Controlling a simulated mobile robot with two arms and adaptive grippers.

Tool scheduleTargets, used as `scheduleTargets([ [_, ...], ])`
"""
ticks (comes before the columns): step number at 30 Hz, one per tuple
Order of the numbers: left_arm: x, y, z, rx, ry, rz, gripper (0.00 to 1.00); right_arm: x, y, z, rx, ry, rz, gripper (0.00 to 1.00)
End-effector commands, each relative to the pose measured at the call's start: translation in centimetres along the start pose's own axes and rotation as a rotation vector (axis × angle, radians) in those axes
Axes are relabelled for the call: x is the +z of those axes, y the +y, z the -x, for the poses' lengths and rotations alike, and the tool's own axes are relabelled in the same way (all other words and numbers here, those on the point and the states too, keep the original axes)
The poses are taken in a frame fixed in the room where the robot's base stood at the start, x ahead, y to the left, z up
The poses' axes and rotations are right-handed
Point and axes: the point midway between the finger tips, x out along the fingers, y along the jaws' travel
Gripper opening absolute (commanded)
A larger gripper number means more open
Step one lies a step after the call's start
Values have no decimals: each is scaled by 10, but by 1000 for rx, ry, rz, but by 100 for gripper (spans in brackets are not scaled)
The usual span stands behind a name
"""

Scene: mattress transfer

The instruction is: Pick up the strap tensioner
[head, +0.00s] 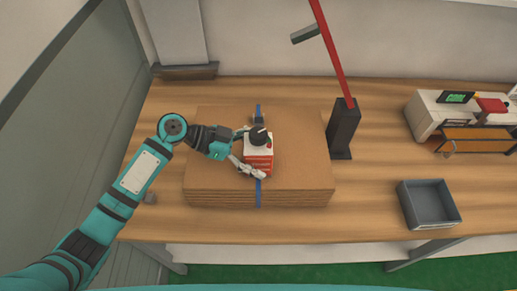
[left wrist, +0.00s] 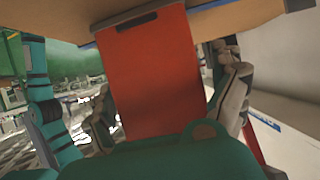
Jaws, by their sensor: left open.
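The strap tensioner (head: 258,158), a red and white box with a black knob on top, stands on a flat stack of brown cardboard (head: 305,170) with a blue strap (head: 259,196) across it. My left gripper (head: 252,152) is open, its fingers on either side of the tensioner. In the left wrist view the tensioner's red face (left wrist: 155,75) fills the space between the two open fingers of the left gripper (left wrist: 170,88). I cannot tell whether a finger touches it. My right gripper is not in view.
The stack lies on a wooden table (head: 370,215). A black stand (head: 343,130) with a slanted red pole (head: 331,50) is just right of the stack. A grey open tray (head: 430,222) and a white machine with a small screen (head: 455,97) are farther right.

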Motion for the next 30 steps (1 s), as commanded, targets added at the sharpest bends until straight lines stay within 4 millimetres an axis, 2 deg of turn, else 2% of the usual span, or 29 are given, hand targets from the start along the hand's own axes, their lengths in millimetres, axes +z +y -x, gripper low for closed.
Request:
scheduleTargets([
  [8,1,0,-3,0,0,0,94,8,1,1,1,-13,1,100],
  [26,0,0,-3,0,0,-1,15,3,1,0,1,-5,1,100],
  [30,-2,-1,-2,-1,5,-3,14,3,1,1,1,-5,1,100],
])
